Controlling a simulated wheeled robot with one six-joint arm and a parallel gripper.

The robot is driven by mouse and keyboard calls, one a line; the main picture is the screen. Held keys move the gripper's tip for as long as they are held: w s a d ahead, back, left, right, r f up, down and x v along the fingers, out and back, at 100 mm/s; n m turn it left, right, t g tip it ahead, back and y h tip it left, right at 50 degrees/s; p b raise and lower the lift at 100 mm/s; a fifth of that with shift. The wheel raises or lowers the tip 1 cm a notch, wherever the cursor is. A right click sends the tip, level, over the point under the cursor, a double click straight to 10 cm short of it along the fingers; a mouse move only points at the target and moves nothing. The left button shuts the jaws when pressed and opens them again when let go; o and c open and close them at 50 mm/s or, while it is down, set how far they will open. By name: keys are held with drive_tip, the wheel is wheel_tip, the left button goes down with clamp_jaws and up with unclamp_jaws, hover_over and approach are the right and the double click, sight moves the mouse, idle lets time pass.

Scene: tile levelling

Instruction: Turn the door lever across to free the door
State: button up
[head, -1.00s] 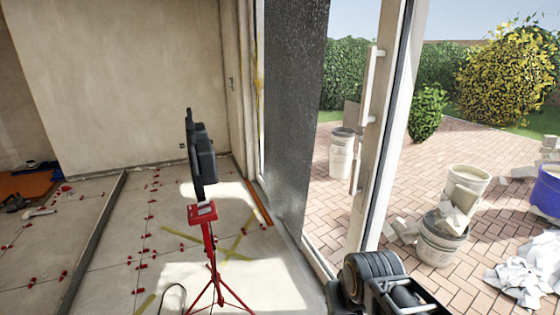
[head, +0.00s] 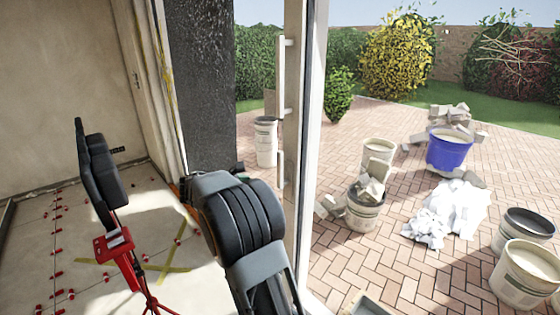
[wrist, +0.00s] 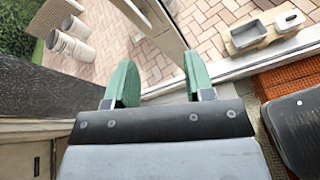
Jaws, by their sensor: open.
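A long pale vertical bar handle (head: 281,150) stands off the white door frame (head: 306,130) on brackets in the head view. Its lower part hangs below the lower bracket; I cannot tell whether that part is a separate lever. My arm reaches up to the left of the frame in the head view, its end largely hidden behind its own dark joint. My gripper (wrist: 160,82) shows in the wrist view with its two green fingertips wide apart and nothing between them. A pale frame post (wrist: 153,25) runs diagonally beyond the fingertips, apart from them.
A red tripod (head: 118,247) with a black lamp (head: 97,170) stands at left on the tiled floor, close to my arm. A dark textured panel (head: 195,90) stands left of the handle. Outside are buckets (head: 365,208), a blue tub (head: 450,148) and white rubble (head: 447,213) on brick paving.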

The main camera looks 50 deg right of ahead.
sight(278, 162)
drive_tip(key=w+d+n+h+p, duration=0.1)
drive_tip(key=d, duration=0.5)
drive_tip(key=w+d+n+h+p, duration=0.1)
drive_tip(key=w+d, duration=0.1)
drive_tip(key=d, duration=0.5)
drive_tip(key=w+d+n+h+p, duration=0.1)
drive_tip(key=d+n+h, duration=0.1)
drive_tip(key=d, duration=0.4)
drive_tip(key=shift+w+d+p, duration=0.25)
drive_tip(key=shift+d+p, duration=0.05)
clamp_jaws()
